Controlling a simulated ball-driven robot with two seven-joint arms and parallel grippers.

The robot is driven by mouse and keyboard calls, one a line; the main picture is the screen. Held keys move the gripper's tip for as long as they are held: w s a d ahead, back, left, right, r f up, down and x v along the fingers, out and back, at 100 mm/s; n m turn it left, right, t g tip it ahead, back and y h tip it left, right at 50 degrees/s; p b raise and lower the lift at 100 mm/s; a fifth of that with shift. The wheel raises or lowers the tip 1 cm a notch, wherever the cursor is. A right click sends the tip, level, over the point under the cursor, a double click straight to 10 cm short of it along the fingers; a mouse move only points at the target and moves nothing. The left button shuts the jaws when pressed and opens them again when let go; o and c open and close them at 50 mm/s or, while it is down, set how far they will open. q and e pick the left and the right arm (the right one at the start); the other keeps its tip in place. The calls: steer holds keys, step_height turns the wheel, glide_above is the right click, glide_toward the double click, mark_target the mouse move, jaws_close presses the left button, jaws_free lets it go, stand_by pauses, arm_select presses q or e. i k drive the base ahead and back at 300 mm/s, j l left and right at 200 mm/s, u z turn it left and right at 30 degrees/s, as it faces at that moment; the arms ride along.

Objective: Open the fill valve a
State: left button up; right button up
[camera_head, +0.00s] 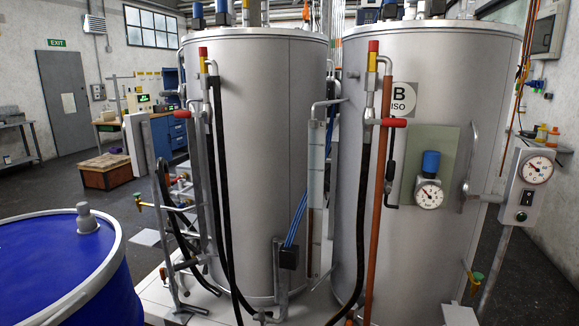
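Two large steel tanks stand ahead of me. On the left tank's left side, a pipe with a red-and-yellow top (203,58) leads to a black hose (222,190). A matching pipe on the right tank has a red lever (393,122) pointing right. No mark "a" is readable on any valve, so I cannot tell which is fill valve a or whether it is open. Neither of my grippers is in view.
A blue drum (70,275) with a grey cap stands close at front left. A gauge (429,194) sits on the right tank, and a control box with a dial (528,185) stands at right. Open floor lies behind at left.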

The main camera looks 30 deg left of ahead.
mark_target(177, 114)
steer(key=i+j+u, duration=0.2)
steer(key=i+u, duration=0.7)
steer(key=i+l, duration=0.05)
steer(key=i, duration=0.05)
